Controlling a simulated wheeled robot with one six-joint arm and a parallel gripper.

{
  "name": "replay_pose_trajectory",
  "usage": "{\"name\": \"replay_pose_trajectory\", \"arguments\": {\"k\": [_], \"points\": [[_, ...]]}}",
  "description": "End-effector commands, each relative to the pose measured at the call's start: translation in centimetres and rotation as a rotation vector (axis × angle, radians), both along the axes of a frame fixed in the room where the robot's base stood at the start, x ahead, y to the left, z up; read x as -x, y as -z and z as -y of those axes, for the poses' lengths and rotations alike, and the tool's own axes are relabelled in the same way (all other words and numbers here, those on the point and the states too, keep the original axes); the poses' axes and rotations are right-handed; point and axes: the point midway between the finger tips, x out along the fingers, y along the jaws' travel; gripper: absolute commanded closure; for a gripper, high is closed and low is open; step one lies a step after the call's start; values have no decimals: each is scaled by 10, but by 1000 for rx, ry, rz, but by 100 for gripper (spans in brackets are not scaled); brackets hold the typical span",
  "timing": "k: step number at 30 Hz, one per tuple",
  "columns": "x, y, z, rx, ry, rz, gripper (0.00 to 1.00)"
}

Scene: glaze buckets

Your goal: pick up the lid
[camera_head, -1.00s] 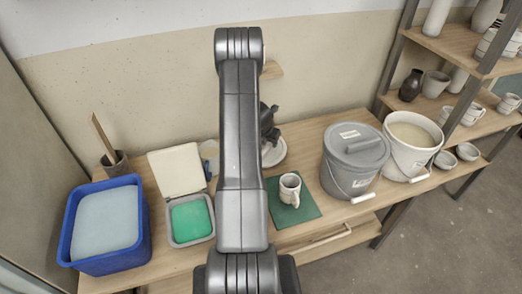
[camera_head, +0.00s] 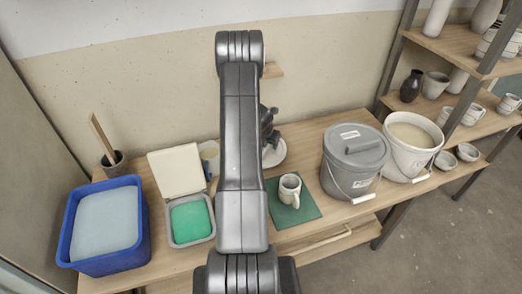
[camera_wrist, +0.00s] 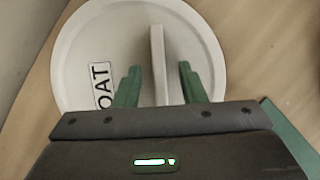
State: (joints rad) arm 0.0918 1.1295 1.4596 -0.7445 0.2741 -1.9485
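A round white lid (camera_wrist: 80,50) lies on the wooden table, with a label on it partly reading "OAT" and an upright bar handle (camera_wrist: 157,50) across its middle. In the head view the lid (camera_head: 275,154) shows partly, beyond my arm. My gripper (camera_wrist: 158,70) is over the lid with its two green fingers open, one on each side of the handle. A gap shows between each finger and the handle. In the head view my gripper (camera_head: 268,128) is a dark shape mostly hidden by my arm.
A green mat (camera_head: 305,213) with a mug (camera_head: 290,188) lies near the lid. Right of it stand a grey lidded bucket (camera_head: 350,168) and an open white bucket (camera_head: 410,150). To the left are a green-filled box (camera_head: 190,220) and a blue tub (camera_head: 135,250). The wall is behind.

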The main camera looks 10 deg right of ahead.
Motion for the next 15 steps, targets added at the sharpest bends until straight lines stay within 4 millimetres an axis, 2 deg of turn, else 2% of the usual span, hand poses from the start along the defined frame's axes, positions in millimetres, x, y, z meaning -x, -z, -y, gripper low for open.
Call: {"name": "replay_pose_trajectory", "arguments": {"k": [2, 6, 8, 15], "points": [[0, 0, 0, 0, 0, 0, 63], [0, 0, 0, 0, 0, 0, 90], [0, 0, 0, 0, 0, 0, 100], [0, 0, 0, 0, 0, 0, 100]]}}
